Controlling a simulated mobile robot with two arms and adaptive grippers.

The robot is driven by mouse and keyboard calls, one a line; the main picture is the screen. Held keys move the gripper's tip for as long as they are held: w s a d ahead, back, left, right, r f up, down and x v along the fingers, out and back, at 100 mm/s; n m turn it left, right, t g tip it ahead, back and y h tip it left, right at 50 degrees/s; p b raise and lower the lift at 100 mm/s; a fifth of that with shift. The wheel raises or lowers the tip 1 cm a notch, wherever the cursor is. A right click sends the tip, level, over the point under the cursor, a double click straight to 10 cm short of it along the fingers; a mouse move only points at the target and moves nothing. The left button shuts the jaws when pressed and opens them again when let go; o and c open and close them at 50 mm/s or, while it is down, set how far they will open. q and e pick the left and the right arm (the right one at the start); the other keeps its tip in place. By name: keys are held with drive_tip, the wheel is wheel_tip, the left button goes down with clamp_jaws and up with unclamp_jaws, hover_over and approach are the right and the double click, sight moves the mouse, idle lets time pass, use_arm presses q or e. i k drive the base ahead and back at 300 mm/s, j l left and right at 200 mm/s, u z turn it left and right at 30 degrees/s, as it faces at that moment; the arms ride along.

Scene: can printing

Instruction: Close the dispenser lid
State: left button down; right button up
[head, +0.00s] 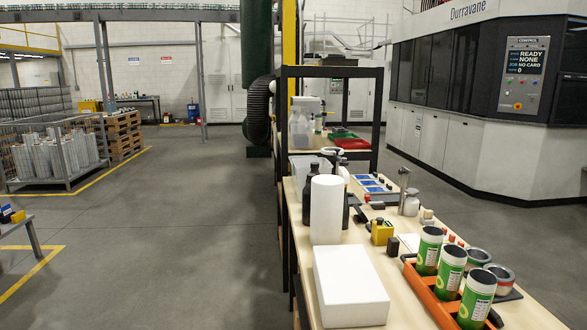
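I cannot pick out a dispenser or its lid for sure. On the bench stand a white cylinder (326,209), a dark bottle (308,199) partly hidden behind it, and a small grey metal container (411,203) near the bench's right side. Too little detail shows to tell whether any of them has an open lid. Neither of my grippers is in view.
A large printing machine (470,85) stands at right.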

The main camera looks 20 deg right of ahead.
sight(405, 174)
drive_tip(key=i+j+u, duration=0.55)
drive_tip(key=i+z, duration=0.5)
drive_tip(key=i+j+z, duration=0.35)
drive_tip(key=i+z, duration=0.15)
drive_tip(key=i+l+z, duration=0.1)
drive_tip(key=i+z, duration=0.15)
drive_tip(key=z, duration=0.2)
drive_tip(key=i+z, duration=0.2)
drive_tip(key=z, duration=0.3)
drive_tip(key=i+j+z, duration=0.1)
drive_tip(key=i+z, duration=0.15)
drive_tip(key=z, duration=0.2)
drive_tip(key=i+j+z, duration=0.2)
drive_tip(key=z, duration=0.3)
